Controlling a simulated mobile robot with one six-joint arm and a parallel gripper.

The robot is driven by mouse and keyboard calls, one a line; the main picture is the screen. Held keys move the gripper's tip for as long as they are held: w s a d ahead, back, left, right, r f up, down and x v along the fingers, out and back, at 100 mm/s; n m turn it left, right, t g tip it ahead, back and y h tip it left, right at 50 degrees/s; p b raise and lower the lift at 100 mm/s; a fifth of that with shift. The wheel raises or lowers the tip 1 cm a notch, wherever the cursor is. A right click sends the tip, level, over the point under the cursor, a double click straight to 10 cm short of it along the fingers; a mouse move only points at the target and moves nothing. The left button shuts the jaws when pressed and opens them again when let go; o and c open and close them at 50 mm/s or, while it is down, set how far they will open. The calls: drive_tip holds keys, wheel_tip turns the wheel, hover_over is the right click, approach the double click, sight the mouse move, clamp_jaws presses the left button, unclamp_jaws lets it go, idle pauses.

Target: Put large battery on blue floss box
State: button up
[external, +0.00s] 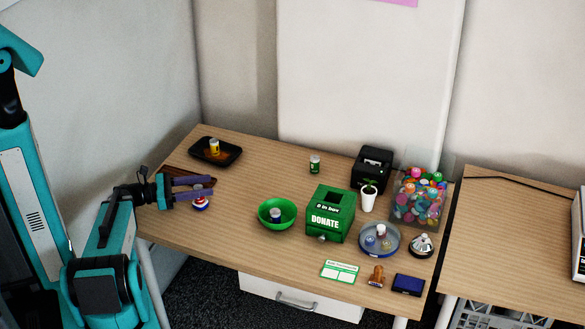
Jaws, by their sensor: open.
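My gripper (211,186) is open, its two purple fingers pointing right above the left part of the desk. A small red, white and blue round item (200,203) is just below the fingers in the picture. I cannot tell for sure which item is the large battery. Small upright cylinders are a yellow and white one (214,147) in a black tray, a green one (315,163) standing on the desk, and a dark one with a pale top (276,215) in a green bowl. A flat dark blue box (408,284) at the front right may be the floss box.
The black tray (237,156) is at the back left; the green bowl (264,222) is near the middle. A green donation box (329,215), black printer (371,169), white cup (368,198), candy container (418,205), blue-rimmed dish (362,247), bell (422,245), stamp (377,276) and card (340,271) crowd the right.

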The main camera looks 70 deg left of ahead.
drive_tip(key=shift+s+a+b, duration=0.2)
drive_tip(key=shift+s+a, duration=0.1)
drive_tip(key=shift+s, duration=1.2)
drive_tip(key=shift+s+a+b, duration=0.25)
drive_tip(key=shift+s+a, duration=0.05)
drive_tip(key=shift+s, duration=1.25)
drive_tip(key=shift+s+a+b, duration=0.2)
drive_tip(key=shift+s+a, duration=0.1)
drive_tip(key=shift+s, duration=1.2)
